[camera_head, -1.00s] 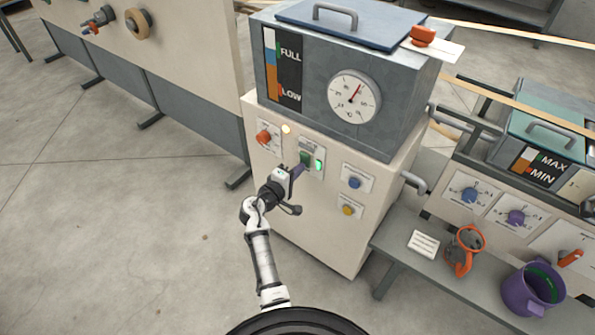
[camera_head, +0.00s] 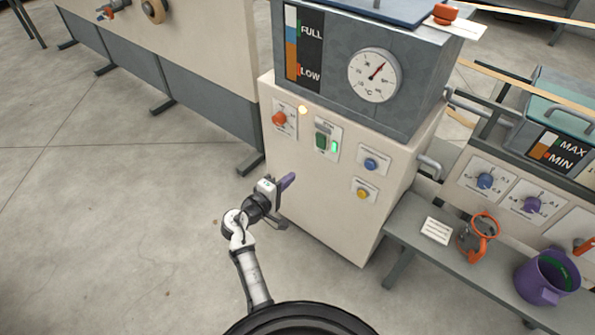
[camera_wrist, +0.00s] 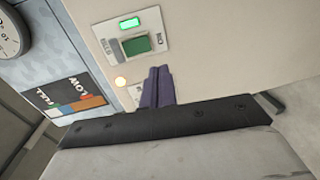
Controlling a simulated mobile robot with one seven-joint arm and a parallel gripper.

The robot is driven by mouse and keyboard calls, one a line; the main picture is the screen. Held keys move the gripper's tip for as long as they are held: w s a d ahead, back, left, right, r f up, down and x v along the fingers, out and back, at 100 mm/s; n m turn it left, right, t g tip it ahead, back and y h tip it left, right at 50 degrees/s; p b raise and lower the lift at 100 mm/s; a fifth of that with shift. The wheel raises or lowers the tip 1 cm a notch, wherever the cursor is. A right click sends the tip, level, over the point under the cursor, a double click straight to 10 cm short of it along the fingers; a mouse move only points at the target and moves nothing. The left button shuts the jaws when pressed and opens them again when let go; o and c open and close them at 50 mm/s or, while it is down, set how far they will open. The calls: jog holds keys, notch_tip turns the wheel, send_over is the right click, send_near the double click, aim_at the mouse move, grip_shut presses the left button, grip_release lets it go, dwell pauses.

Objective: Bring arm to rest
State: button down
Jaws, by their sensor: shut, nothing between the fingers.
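My gripper (camera_head: 287,181) is in front of the lower part of the cream machine cabinet (camera_head: 330,205), below the green switch (camera_head: 321,141). Its purple fingers are together with nothing between them. In the wrist view the shut fingers (camera_wrist: 157,88) point toward the cabinet panel and stand apart from the green switch (camera_wrist: 136,46). The green lamp (camera_wrist: 129,23) beside the switch is lit. My arm reaches forward from the bottom of the head view, bent at the elbow.
The cabinet has a red knob (camera_head: 279,118), a blue button (camera_head: 370,164), a yellow button (camera_head: 362,193) and a dial gauge (camera_head: 374,75). The floor at left is clear.

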jog(key=shift+s+a, duration=0.4)
jog(key=shift+s, duration=0.1)
jog(key=shift+f, duration=0.1)
